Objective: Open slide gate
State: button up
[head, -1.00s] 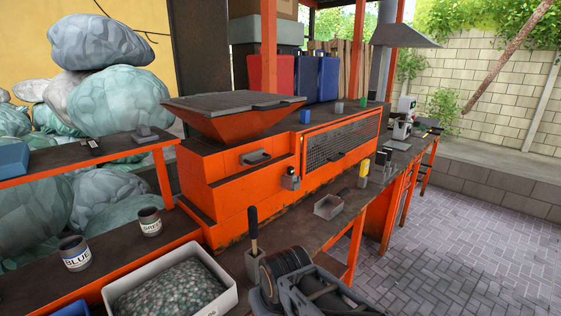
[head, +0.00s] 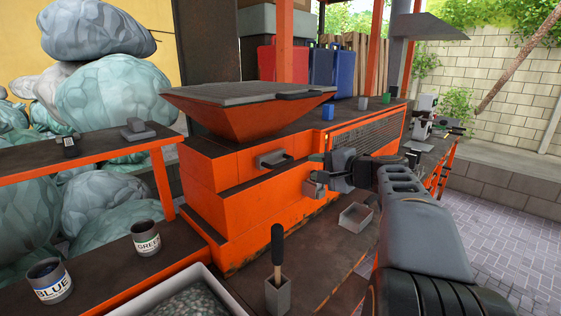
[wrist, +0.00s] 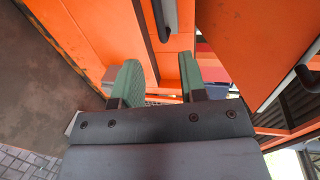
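The slide gate appears to be the grey bracket-like handle (head: 272,158) on the orange machine below the hopper. In the wrist view a grey handle (wrist: 166,15) shows at the top edge, beyond the fingers. My gripper (head: 318,175) is in front of the machine's long side, to the right of the handle and apart from it. In the wrist view its two green fingers (wrist: 160,82) are spread, with orange panel and a dark slot showing between them. Nothing is seen held. My arm hides part of the mesh panel and bench.
The orange hopper (head: 250,115) overhangs above the handle. A small grey box (head: 313,188) is beside my gripper. An open tray (head: 356,217) and a holder with a black-handled tool (head: 277,290) stand on the bench. Labelled cans (head: 146,238) stand at left.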

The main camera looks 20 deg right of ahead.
aim_at(286, 163)
jog(key=p+x, duration=0.2)
jog(key=x, duration=1)
jog(key=shift+w+f, duration=0.1)
jog(key=shift+w, duration=0.2)
jog(key=shift+c, duration=0.4)
grip_shut()
